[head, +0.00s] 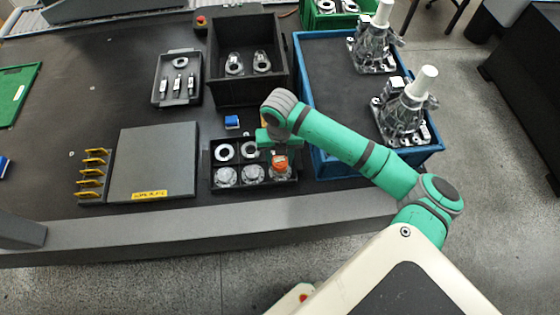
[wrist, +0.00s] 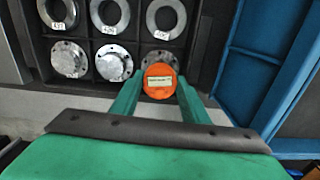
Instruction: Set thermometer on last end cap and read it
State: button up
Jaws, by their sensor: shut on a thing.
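The thermometer (wrist: 160,80) has an orange round top with a small pale display, too small to read. It also shows in the head view (head: 280,162). My gripper (wrist: 157,88) is shut on it, one green finger on each side. The thermometer is over the end cap (wrist: 157,58) in the near right compartment of the black tray and hides most of that cap. I cannot tell whether it touches the cap. Two other silver end caps sit left of it in the same row, the middle one (wrist: 113,62) and the left one (wrist: 69,59).
The black divided tray (head: 257,187) also holds rings in its far row. A grey plate (head: 154,162) and yellow rack (head: 92,175) lie left. A black bin (head: 231,90) stands behind. A blue crate (head: 318,110) with metal castings stands right of the tray.

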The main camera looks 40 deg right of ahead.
aim_at(279, 160)
notch_tip(279, 160, down, 2)
jog(key=shift+s+f, duration=0.1)
jog(key=shift+f, duration=0.15)
jog(key=o, duration=0.7)
jog(key=shift+w+f, duration=0.15)
jog(key=shift+w, duration=0.05)
jog(key=o, duration=0.5)
jog(key=shift+s+d, duration=0.1)
jog(key=shift+d, duration=0.05)
jog(key=shift+s+d, duration=0.1)
jog(key=shift+s, duration=0.05)
jog(key=shift+a, duration=0.35)
notch_tip(279, 160, up, 12)
jog(key=shift+d+r, duration=0.15)
jog(key=shift+r, duration=0.05)
